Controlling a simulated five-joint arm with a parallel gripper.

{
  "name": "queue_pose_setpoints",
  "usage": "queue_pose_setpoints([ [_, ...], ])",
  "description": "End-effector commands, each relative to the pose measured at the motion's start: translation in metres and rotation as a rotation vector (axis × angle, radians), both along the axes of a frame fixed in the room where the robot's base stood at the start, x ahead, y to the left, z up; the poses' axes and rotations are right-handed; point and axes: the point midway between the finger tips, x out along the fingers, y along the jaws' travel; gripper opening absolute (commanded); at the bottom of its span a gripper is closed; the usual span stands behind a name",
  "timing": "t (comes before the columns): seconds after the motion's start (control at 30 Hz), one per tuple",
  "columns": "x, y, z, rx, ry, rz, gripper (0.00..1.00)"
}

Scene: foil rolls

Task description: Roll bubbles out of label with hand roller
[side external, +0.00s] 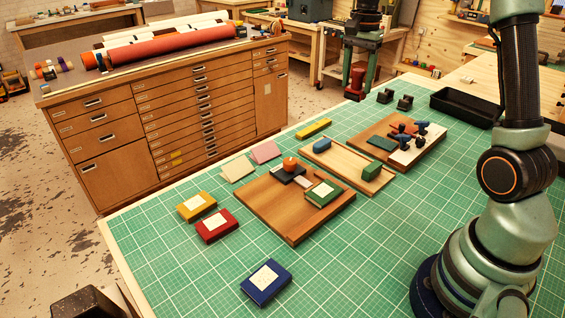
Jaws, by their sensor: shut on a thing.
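A green box with a white label (323,193) lies on a brown wooden board (285,227) in the middle of the mat. A dark flat tool with an orange round knob (290,163) stands at the back of the same board, with a small pale piece (302,182) beside it. I cannot make out a hand roller for certain, and bubbles in the labels are too small to tell. Yellow (197,207), red (216,226) and blue (265,283) boxes, each with a white label, lie on the mat to the left and front. My gripper is outside the picture.
A pale tray (368,190) holds a blue piece (321,145) and a green block (380,143). A black bin (466,108) stands at the back right. The green mat (350,265) is clear at front right.

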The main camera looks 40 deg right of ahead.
Motion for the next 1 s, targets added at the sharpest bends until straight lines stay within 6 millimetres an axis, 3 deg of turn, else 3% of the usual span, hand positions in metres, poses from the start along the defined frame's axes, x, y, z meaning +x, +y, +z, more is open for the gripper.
queue_pose_setpoints([
  [0.17, -0.002, 0.02, -0.014, 0.001, 0.002, 0.005, 0.09],
  [0.4, -0.019, 0.077, -0.057, 0.001, 0.004, 0.007, 0.09],
  [0.6, -0.039, 0.113, -0.086, 0.001, 0.002, 0.004, 0.09],
  [0.77, -0.048, 0.126, -0.096, 0.0, -0.001, 0.001, 0.09],
  [1.0, -0.05, 0.128, -0.108, 0.001, 0.002, 0.0, 0.09],
])
